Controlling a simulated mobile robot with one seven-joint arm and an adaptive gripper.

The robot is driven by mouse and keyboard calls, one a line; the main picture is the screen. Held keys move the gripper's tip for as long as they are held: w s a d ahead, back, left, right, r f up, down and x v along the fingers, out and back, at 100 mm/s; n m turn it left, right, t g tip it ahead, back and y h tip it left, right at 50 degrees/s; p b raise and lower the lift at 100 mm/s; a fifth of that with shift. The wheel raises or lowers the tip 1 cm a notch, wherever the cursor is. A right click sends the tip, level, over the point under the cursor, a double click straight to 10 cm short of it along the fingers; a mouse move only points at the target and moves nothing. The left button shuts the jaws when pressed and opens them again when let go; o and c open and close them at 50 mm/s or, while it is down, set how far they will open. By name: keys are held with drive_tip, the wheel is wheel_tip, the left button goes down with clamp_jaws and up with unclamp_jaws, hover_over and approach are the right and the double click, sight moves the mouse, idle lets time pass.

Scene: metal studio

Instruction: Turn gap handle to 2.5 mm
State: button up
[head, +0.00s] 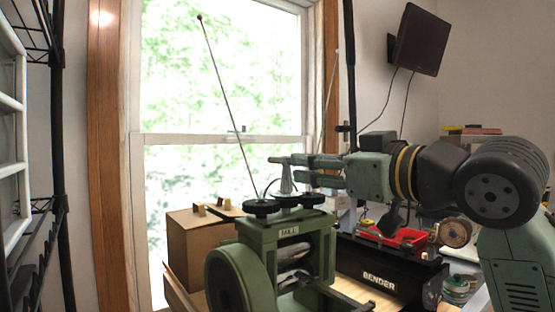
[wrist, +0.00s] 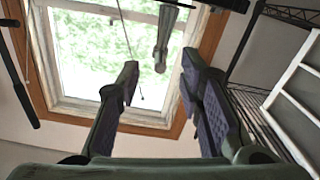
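The green rolling mill (head: 290,232) stands at lower middle in the head view. On its top are black round knobs and a grey upright post (head: 286,182). A short bar, which looks like the gap handle (head: 274,159), juts left from the post top, beside my fingertips. My gripper (head: 304,170) reaches in from the right, level with the post. In the wrist view my gripper (wrist: 160,72) is open, its fingers wide apart. The handle (wrist: 165,40) shows between and beyond the fingertips; contact is not visible. No gap reading is legible.
A thin rod with a ball tip (head: 228,102) leans up from the mill's left side. Cardboard boxes (head: 195,240) stand behind left. A black bender (head: 385,275) and a red tray (head: 400,237) lie right of the mill. A shelf rack (head: 15,150) stands far left.

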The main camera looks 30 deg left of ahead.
sight(290, 162)
drive_tip(key=p+x, duration=0.1)
drive_tip(key=x, duration=0.8)
drive_tip(key=shift+a+p, duration=0.25)
drive_tip(key=shift+p, duration=0.15)
drive_tip(key=shift+w, duration=0.1)
clamp_jaws()
